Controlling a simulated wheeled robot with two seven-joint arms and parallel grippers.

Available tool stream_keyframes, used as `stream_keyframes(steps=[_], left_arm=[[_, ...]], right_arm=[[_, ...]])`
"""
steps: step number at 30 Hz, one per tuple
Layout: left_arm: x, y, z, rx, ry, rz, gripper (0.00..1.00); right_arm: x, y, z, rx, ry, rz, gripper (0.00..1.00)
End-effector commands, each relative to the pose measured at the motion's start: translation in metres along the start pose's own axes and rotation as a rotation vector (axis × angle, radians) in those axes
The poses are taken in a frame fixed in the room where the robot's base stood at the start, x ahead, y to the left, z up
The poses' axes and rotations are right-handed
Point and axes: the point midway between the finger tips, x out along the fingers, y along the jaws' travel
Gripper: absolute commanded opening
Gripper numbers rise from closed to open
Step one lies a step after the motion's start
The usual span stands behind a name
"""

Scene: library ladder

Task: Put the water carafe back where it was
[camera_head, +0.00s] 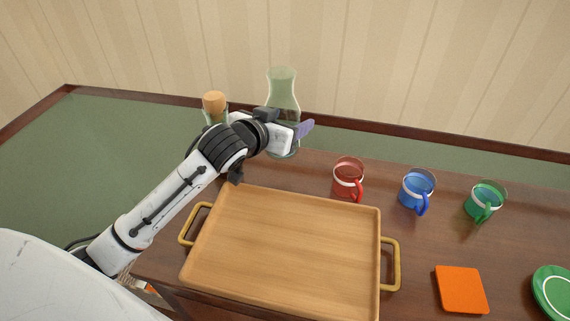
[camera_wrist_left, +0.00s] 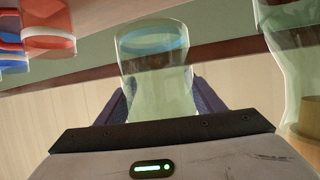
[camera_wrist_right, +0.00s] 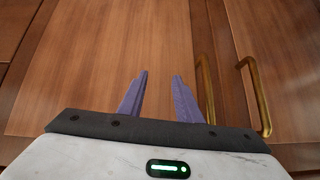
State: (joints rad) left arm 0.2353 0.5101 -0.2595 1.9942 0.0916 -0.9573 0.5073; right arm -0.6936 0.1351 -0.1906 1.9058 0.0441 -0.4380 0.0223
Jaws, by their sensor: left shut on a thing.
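The water carafe (camera_head: 283,88) is clear, pale green glass with a flared neck, and stands upright behind the tray. My left gripper (camera_head: 302,131) is shut around its body. In the left wrist view the carafe (camera_wrist_left: 155,60) sits between both purple fingers, with a bluish ring inside near its far end. Its base is partly hidden by the gripper in the head view; I cannot tell whether it touches the surface. My right gripper (camera_wrist_right: 159,76) is open and empty, facing wooden panels with brass handles; it is not in the head view.
A cork-topped glass vessel (camera_head: 215,104) stands just left of the carafe. A wooden tray (camera_head: 285,245) with brass handles lies empty in front. Red (camera_head: 348,180), blue (camera_head: 417,190) and green (camera_head: 484,201) mugs, an orange square (camera_head: 461,290) and a green plate (camera_head: 556,289) are to the right.

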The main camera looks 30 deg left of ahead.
Motion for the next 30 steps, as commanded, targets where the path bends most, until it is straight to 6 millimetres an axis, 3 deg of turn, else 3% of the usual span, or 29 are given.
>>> stream_keyframes(steps=[6, 13, 20, 30], left_arm=[[0.013, 0.001, 0.031, 0.001, 0.006, 0.002, 0.11], [0.018, 0.001, 0.043, 0.000, 0.007, 0.002, 0.11], [0.029, 0.001, 0.071, 0.000, 0.004, 0.002, 0.11], [0.030, 0.001, 0.073, 0.001, 0.008, 0.002, 0.11]], right_arm=[[0.004, 0.001, -0.002, -0.001, 0.010, 0.000, 0.31], [0.006, 0.001, -0.006, -0.003, 0.019, 0.001, 0.31], [0.008, 0.001, -0.003, -0.003, 0.019, 0.000, 0.31], [0.008, 0.001, -0.001, -0.002, 0.014, 0.000, 0.31]])
